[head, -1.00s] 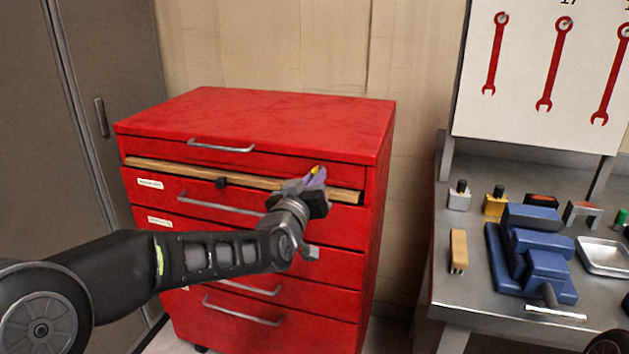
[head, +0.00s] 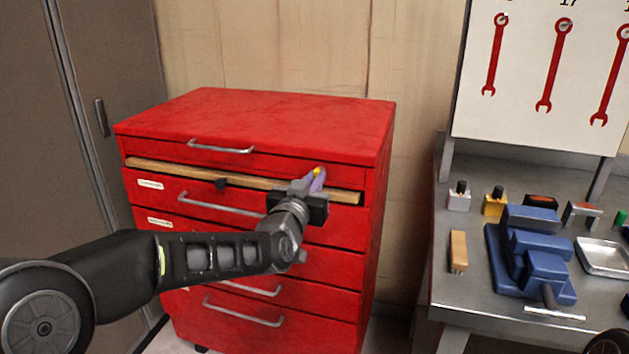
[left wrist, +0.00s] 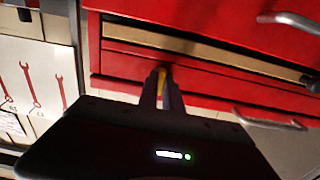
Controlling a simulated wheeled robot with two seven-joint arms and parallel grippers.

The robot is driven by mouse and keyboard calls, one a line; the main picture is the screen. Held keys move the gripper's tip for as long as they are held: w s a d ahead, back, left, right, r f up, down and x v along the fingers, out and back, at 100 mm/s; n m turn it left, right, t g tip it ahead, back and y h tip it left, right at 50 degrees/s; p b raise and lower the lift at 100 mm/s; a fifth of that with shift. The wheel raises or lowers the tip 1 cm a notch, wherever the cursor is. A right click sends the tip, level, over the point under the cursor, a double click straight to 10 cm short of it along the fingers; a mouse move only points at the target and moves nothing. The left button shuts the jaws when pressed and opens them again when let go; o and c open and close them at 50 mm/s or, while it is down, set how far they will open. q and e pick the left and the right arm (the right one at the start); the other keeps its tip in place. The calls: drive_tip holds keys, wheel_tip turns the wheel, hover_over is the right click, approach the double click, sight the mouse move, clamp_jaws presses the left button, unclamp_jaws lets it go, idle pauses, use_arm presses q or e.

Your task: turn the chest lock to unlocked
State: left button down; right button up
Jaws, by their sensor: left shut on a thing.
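The red chest (head: 280,125) stands against the wall, and part of its front shows in the left wrist view (left wrist: 230,95). Its lock (head: 317,171) is a small yellow piece at the right of the top drawer front. It also shows as yellow between my fingers in the left wrist view (left wrist: 162,78). My left gripper (head: 315,180) is shut on the lock, with the purple-grey fingers on either side of it. The fingers hide most of the lock, so I cannot tell its setting. My right gripper is not in view.
Drawer handles (head: 220,149) stick out. At the right, a metal bench (head: 455,290) holds a blue vise (head: 540,262) and small items.

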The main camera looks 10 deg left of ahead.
use_arm(q)
drive_tip(key=c, duration=1.5)
unclamp_jaws()
drive_tip(key=shift+s, duration=0.1)
drive_tip(key=s, duration=0.7)
drive_tip(key=shift+s+a, duration=0.25)
drive_tip(key=shift+s, duration=0.05)
